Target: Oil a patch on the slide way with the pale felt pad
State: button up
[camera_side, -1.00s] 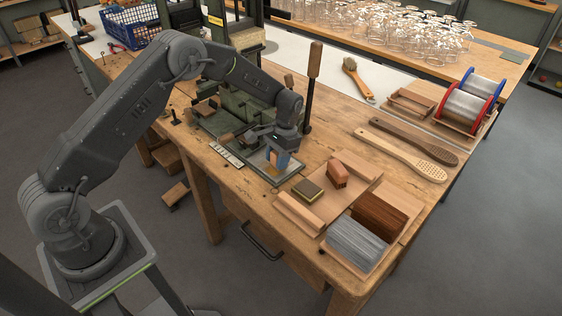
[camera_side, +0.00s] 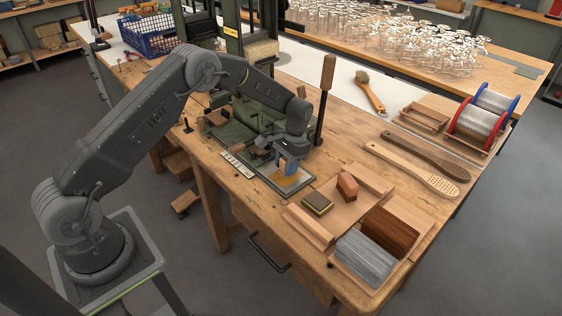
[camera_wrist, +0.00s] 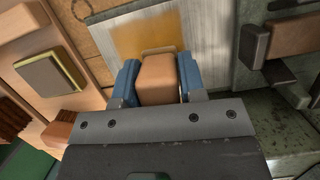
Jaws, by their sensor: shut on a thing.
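My gripper (camera_side: 288,164) is low over the slide way (camera_side: 304,181), a pale metal strip by the dark green machine. In the wrist view, its blue fingers (camera_wrist: 158,82) are shut on a tan block, the pad (camera_wrist: 158,76). The pad's underside is hidden, so I cannot tell whether its felt touches the metal. An amber patch (camera_wrist: 150,40) lies on the bare slide way (camera_wrist: 208,30) just beyond the pad. The patch also shows in the side view, below the fingers.
A tray (camera_side: 398,231) holds bristle bundles. An upright lever with a wooden handle (camera_side: 327,75) rises behind my gripper. The green machine is at the left.

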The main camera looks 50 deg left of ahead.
aim_at(294, 183)
jog(key=shift+d, duration=2.3)
notch_tip(294, 183, up, 8)
jog(key=shift+a, duration=0.1)
